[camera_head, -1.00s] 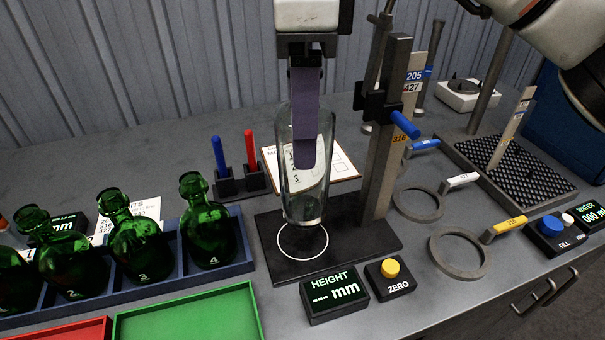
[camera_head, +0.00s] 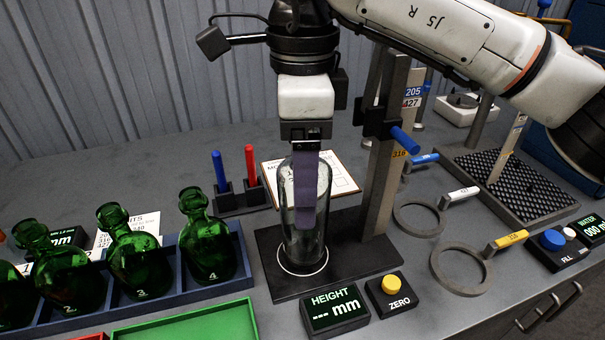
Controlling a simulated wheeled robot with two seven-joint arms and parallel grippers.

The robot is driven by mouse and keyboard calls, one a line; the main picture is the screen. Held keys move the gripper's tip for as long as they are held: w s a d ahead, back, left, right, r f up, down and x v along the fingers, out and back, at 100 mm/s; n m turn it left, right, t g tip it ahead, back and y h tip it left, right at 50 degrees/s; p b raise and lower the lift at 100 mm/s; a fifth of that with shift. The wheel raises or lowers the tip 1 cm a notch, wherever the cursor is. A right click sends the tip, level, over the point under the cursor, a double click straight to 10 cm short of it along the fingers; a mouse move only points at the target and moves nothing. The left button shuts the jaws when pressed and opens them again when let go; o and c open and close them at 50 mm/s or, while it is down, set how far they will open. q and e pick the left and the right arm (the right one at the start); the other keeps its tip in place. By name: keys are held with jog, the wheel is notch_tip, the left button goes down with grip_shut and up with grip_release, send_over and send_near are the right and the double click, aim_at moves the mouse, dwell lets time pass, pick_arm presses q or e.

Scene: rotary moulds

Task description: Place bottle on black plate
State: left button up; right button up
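A clear glass bottle (camera_head: 304,243) stands upright at the white ring on the black plate (camera_head: 350,268), the base of the height gauge. Its base looks to be on or just above the plate; I cannot tell which. My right gripper (camera_head: 305,205), its arm coming in from the right, is around the bottle's upper part from above. One purple-grey finger shows in front of the glass; the other is hidden. The bottle came down with this gripper, so it looks shut on it. My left gripper is not in view.
The gauge post (camera_head: 385,165) with a blue handle (camera_head: 405,140) stands right behind the bottle. A height display (camera_head: 335,309) and a yellow zero button (camera_head: 390,286) sit in front. Several green bottles (camera_head: 207,245) stand in a blue rack at left. A green tray (camera_head: 190,325) lies front left.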

notch_tip(320, 180, up, 12)
jog(key=shift+r+p, duration=0.15)
jog(key=shift+p, duration=0.7)
